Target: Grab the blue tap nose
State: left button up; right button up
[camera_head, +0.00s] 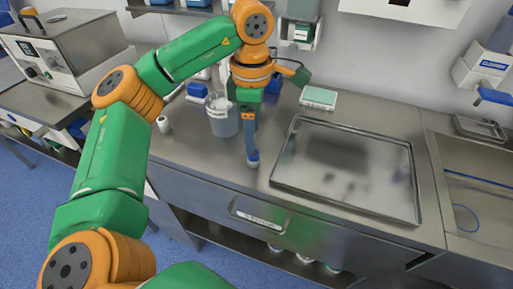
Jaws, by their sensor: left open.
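A blue spout-like piece (494,96) sticks out at the far right, below a white wall unit, above the sink side; it best fits the blue tap nose, though it is partly cut off by the picture edge. My left gripper (252,150) points down over the front part of the steel counter, left of the big tray and far left of the blue piece. It is open, seen nearly edge-on, with a blue tip low by the counter; I cannot tell whether it touches. My right gripper is out of view.
A shallow steel tray (415,205) covers much of the counter (190,145). A clear beaker (222,118) stands close left of my left gripper. A steel sink (485,190) with blue tubing lies at right. A white-green box (319,97) sits behind the tray.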

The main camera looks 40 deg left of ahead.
aim_at(254, 159)
pick_arm(q)
jog(key=f, duration=0.4)
jog(key=shift+s+d+f+p, duration=0.2)
jog(key=shift+s+f+p, duration=0.1)
jog(key=shift+p, duration=0.1)
jog(key=shift+w+a+f, duration=0.1)
jog(key=shift+w+f, duration=0.05)
jog(key=shift+f, duration=0.25)
grip_shut()
jog(key=shift+r, duration=0.15)
